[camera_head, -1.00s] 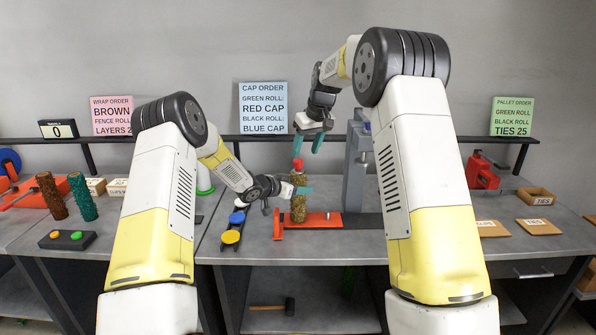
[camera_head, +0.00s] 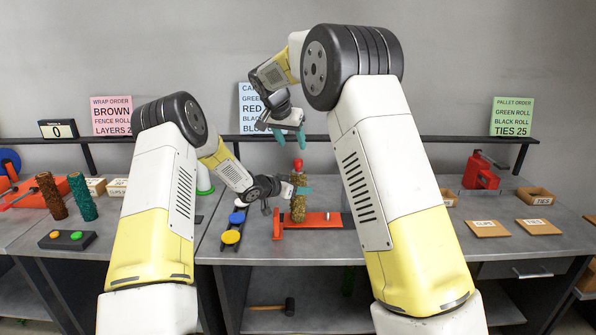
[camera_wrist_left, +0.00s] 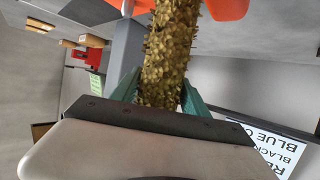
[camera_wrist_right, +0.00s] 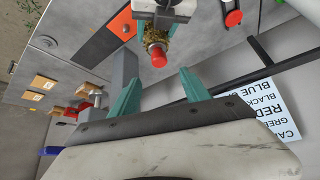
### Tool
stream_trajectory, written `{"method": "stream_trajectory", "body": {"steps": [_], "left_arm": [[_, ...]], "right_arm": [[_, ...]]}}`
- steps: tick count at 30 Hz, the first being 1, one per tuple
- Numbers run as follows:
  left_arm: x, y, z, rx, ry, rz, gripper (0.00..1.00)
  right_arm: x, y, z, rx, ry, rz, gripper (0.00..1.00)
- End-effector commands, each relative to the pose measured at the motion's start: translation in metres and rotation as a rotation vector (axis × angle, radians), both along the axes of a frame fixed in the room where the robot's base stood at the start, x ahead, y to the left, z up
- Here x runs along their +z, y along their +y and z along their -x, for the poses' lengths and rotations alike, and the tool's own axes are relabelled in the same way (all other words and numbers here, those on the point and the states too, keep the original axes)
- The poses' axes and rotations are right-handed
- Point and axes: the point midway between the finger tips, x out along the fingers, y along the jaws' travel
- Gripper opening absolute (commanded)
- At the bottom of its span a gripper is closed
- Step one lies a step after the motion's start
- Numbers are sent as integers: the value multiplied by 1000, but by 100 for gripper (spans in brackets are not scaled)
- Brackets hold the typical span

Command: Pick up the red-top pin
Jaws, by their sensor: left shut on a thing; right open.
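A round red top (camera_head: 298,163) sits at the upper end of a brown-olive bristly roll (camera_head: 298,206), which stands upright by a red fixture plate (camera_head: 318,219). Any pin shaft below the red top is hidden. My left gripper (camera_head: 299,190) is shut around the upper part of the roll; the roll also fills the gap between its teal fingers in the left wrist view (camera_wrist_left: 168,60). My right gripper (camera_head: 290,137) is open and empty, above the red top and slightly left. In the right wrist view the red top (camera_wrist_right: 158,58) lies beyond the open fingers, apart from them.
A small metal peg (camera_head: 327,215) stands on the plate. A black rail (camera_head: 350,138) and the cap order sign (camera_head: 250,95) are behind. The table right of the plate is largely covered by my right arm.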

Motion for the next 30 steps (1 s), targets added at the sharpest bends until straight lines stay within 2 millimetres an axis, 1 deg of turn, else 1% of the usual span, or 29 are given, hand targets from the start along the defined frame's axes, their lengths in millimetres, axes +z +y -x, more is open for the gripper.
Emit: {"method": "stream_trajectory", "body": {"steps": [1,6,9,14,21,24,30], "left_arm": [[1,0,0,0,-2,1,7],[1,0,0,0,-2,1,7],[1,0,0,0,-2,1,7],[1,0,0,0,-2,1,7],[1,0,0,0,-2,1,7],[1,0,0,0,-1,1,7],[1,0,0,0,-1,1,7]], "right_arm": [[-8,-3,-4,-2,4,1,55],[-34,-9,-19,0,2,1,55],[-44,-11,-25,2,2,0,55],[-53,-13,-30,2,1,1,55],[-84,-20,-46,0,3,0,55],[-91,-21,-50,1,2,-1,55],[-91,-21,-51,3,1,-1,55]]}}
